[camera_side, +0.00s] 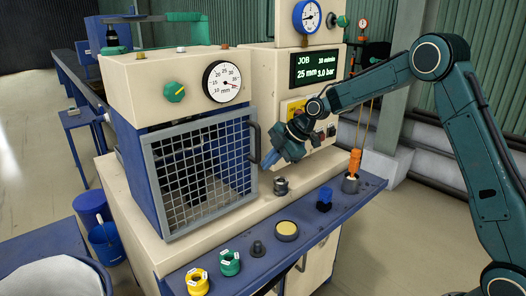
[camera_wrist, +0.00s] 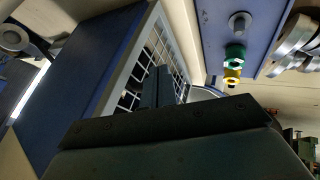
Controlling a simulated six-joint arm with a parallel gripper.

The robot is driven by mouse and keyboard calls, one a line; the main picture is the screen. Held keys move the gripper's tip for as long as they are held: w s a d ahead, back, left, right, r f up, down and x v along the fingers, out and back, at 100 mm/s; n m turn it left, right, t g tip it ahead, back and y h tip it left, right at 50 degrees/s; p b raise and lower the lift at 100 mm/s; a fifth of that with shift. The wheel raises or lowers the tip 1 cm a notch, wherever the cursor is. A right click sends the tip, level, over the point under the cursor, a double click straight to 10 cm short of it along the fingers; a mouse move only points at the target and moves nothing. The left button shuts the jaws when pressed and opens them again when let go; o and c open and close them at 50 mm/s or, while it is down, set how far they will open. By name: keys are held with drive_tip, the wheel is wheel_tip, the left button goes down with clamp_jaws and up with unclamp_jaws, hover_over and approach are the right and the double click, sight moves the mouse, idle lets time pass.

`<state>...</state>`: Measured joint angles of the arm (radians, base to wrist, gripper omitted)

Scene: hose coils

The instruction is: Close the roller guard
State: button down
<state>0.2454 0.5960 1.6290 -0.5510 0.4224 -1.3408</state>
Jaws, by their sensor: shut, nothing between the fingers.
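The roller guard (camera_side: 200,172) is a grey-framed wire-mesh door on the front of a blue housing in the side view. It stands upright with a dark handle (camera_side: 254,143) on its right edge. I cannot tell whether a small gap remains between its frame and the housing. In the wrist view the guard's mesh (camera_wrist: 178,62) shows at a steep slant behind the fingers. My gripper (camera_side: 268,160) is shut and empty, just right of the guard near the handle's lower end. Its fingers also show in the wrist view (camera_wrist: 163,84). Contact with the guard cannot be made out.
A blue shelf (camera_side: 345,205) runs along the machine's front. A metal fitting (camera_side: 281,186) stands below my gripper.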

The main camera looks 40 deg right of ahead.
drive_tip(key=v, duration=1)
drive_tip(key=shift+s, duration=0.45)
drive_tip(key=shift+r, duration=0.1)
drive_tip(key=s+a+r+m+h, duration=0.1)
drive_tip(key=s+a+r+m, duration=0.25)
drive_tip(key=s, duration=0.45)
drive_tip(key=s+a+r+m+h, duration=0.2)
drive_tip(key=s+r+m, duration=0.15)
drive_tip(key=s, duration=0.45)
drive_tip(key=s+f+m+h, duration=0.1)
drive_tip(key=s+f+m, duration=0.2)
drive_tip(key=s+m, duration=0.6)
drive_tip(key=s, duration=0.9)
drive_tip(key=shift+d+m+h, duration=0.25)
drive_tip(key=shift+m+h, duration=0.05)
